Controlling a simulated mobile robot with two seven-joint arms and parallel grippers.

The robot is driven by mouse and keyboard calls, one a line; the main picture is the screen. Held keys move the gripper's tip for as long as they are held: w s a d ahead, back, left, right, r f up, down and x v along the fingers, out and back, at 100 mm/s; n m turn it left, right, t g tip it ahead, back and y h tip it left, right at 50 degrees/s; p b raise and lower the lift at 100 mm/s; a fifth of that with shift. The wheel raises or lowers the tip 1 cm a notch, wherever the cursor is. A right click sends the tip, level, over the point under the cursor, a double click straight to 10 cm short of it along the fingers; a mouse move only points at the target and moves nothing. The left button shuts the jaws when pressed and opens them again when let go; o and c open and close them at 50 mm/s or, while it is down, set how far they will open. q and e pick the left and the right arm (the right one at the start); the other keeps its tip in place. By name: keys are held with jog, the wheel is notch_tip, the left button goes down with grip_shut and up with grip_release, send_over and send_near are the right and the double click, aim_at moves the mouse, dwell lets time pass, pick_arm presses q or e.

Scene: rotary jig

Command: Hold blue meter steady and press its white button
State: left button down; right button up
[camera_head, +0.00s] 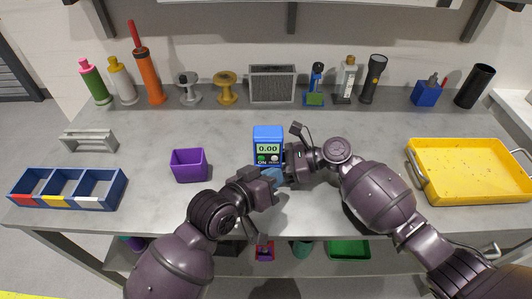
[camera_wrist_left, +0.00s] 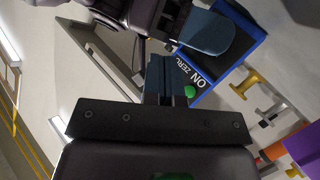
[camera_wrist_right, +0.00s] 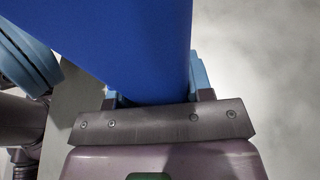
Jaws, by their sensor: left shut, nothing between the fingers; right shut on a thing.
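The blue meter (camera_head: 268,133) stands upright near the table's middle, its display reading 0.00. Its green button (camera_head: 262,158) is over ON, and the white button (camera_head: 274,158) is to the right of it. My right gripper (camera_head: 287,160) is shut on the meter from the right; the meter's blue body (camera_wrist_right: 110,45) fills its jaws in the right wrist view. My left gripper (camera_head: 280,177) is shut and empty, just in front of the meter's lower face. In the left wrist view its fingertips (camera_wrist_left: 165,65) are close to the meter's face; the green button (camera_wrist_left: 190,91) shows, the white button cannot be made out.
A purple bin (camera_head: 189,166) and a blue three-part tray (camera_head: 68,188) are at left. A yellow tray (camera_head: 470,172) is at right. Bottles, stands, a speaker-like box (camera_head: 272,84) and a flashlight (camera_head: 373,78) line the back. The table between is clear.

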pick_arm(q)
jog(key=shift+s, duration=2.65)
pick_arm(e)
jog(key=o, duration=0.8)
jog(key=shift+d, duration=0.15)
